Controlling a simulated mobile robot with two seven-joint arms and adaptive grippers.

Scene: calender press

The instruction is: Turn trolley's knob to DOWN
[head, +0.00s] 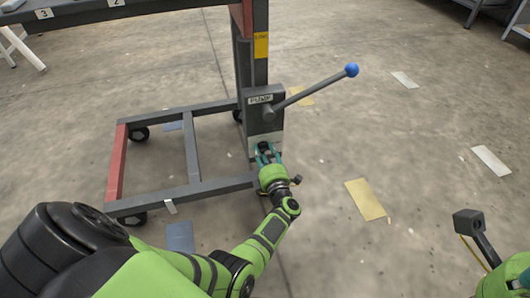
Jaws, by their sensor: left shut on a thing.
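The trolley (187,187) has a low grey frame with a red side bar and stands at the left. Its upright post carries a grey pump box (260,104) labelled PUMP, with a long lever ending in a blue ball. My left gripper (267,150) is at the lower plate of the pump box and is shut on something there. That is where the knob appears to be, but the fingers hide it and its setting cannot be read. Part of my right arm shows at the lower right; its gripper fingers cannot be made out.
The pump lever (315,87) sticks out to the right above my left gripper. A numbered grey table top (150,10) crosses the upper left. Flat yellow (366,199) and white sheets (491,160) lie on the concrete floor. The floor right of the trolley is otherwise clear.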

